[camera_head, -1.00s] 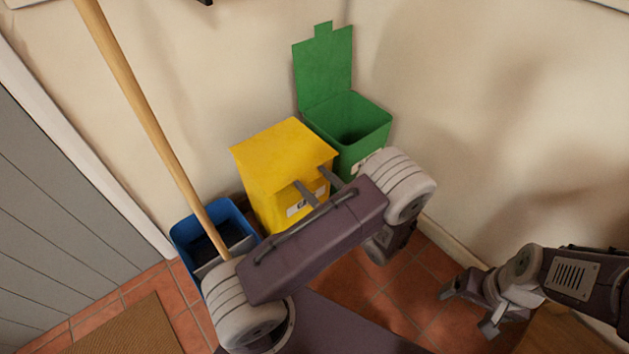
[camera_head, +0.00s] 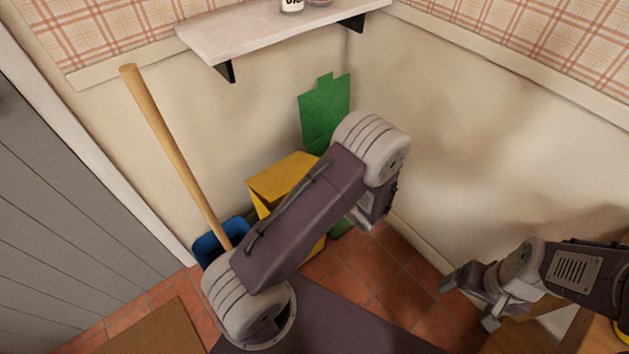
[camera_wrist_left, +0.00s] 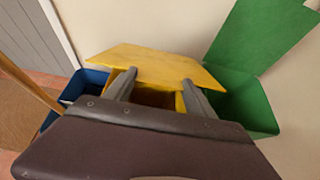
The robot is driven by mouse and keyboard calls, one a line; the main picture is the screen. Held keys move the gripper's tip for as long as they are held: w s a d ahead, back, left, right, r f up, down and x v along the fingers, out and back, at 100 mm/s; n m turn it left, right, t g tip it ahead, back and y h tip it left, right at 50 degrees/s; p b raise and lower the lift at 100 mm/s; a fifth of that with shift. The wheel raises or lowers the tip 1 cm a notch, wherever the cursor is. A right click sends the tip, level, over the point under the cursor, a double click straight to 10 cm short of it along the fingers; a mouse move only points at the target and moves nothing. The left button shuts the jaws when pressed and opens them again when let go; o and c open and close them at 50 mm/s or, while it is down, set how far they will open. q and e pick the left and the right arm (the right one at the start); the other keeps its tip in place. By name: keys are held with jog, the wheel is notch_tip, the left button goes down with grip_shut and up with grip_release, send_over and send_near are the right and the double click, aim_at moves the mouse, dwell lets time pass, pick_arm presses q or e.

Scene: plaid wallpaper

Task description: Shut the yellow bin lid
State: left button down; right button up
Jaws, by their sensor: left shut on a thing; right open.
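The yellow bin (camera_head: 318,246) stands by the wall, largely hidden behind my left arm in the head view. Its yellow lid (camera_head: 282,177) lies low over the top; in the left wrist view the lid (camera_wrist_left: 150,64) spans the picture's middle. My right gripper (camera_head: 468,305) is open and empty at the lower right, away from the bins.
A green bin (camera_wrist_left: 245,100) with its lid (camera_head: 325,108) standing up is to the right of the yellow one. A blue bin (camera_head: 208,247) is to the left, with a wooden pole (camera_head: 172,150) in front. A shelf (camera_head: 255,32) hangs above. Tiled floor (camera_head: 372,275) is clear to the right.

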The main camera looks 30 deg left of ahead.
pick_arm(q)
jog(key=w+a+r+g+h+p, duration=0.1)
jog(key=w+a+r+h+p, duration=0.2)
jog(key=a+r+p, duration=0.5)
jog(key=shift+w+r+h+p, duration=0.2)
jog(key=shift+r+h+p, duration=0.3)
jog(key=shift+r+p, duration=0.5)
pick_arm(e)
notch_tip(320, 180, up, 13)
pick_arm(q)
jog(key=shift+a+f+g, duration=0.1)
jog(key=shift+f+g, duration=0.05)
jog(key=shift+g, duration=0.15)
pick_arm(e)
jog(key=shift+f, duration=0.1)
pick_arm(q)
jog(key=shift+c, duration=1.6)
grip_release()
jog(key=shift+f, duration=0.1)
jog(key=p+v, duration=0.2)
jog(key=v, duration=0.7)
pick_arm(e)
notch_tip(320, 180, up, 2)
jog(key=shift+r, duration=0.1)
